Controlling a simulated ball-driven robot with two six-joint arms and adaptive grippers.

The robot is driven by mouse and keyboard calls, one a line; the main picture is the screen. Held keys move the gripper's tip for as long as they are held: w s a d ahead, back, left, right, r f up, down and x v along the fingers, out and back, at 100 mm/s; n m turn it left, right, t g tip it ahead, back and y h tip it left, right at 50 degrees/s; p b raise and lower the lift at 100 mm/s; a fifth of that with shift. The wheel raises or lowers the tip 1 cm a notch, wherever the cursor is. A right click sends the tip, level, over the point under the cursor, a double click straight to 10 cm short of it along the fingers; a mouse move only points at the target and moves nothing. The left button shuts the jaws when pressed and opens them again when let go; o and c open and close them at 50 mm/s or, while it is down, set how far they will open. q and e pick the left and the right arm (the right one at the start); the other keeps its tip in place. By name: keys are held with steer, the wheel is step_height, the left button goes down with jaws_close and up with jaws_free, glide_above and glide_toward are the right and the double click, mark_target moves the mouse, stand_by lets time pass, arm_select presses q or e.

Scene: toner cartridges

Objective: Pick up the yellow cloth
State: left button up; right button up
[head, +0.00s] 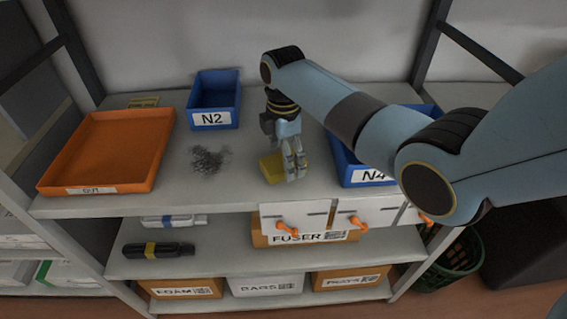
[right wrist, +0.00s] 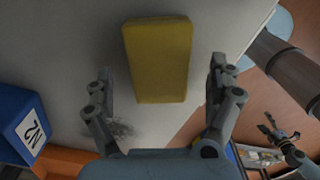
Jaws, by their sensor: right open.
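The yellow cloth (head: 271,168) is a folded, block-like pad lying on the top shelf near its front edge. In the right wrist view the cloth (right wrist: 158,60) lies between and beyond the two fingers, with gaps on both sides. My right gripper (head: 292,170) points down at the cloth and is open and empty; its fingers hide part of the cloth in the head view. My left gripper (right wrist: 277,133) shows small at the right of the right wrist view, away from the shelf, with its fingers apart and nothing visible between them.
An orange tray (head: 108,150) stands at the left, with blue bins N2 (head: 214,100) and N4 (head: 365,176) behind and to the right of the cloth. A dark powder patch (head: 208,159) lies left of the cloth. White drawers with orange handles (head: 293,216) hang below the edge.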

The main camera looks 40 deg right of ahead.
step_height(320, 180, down, 2)
steer(key=shift+f, duration=0.1)
steer(key=shift+c, duration=0.3)
steer(key=c, duration=1)
steer(key=shift+c, duration=0.4)
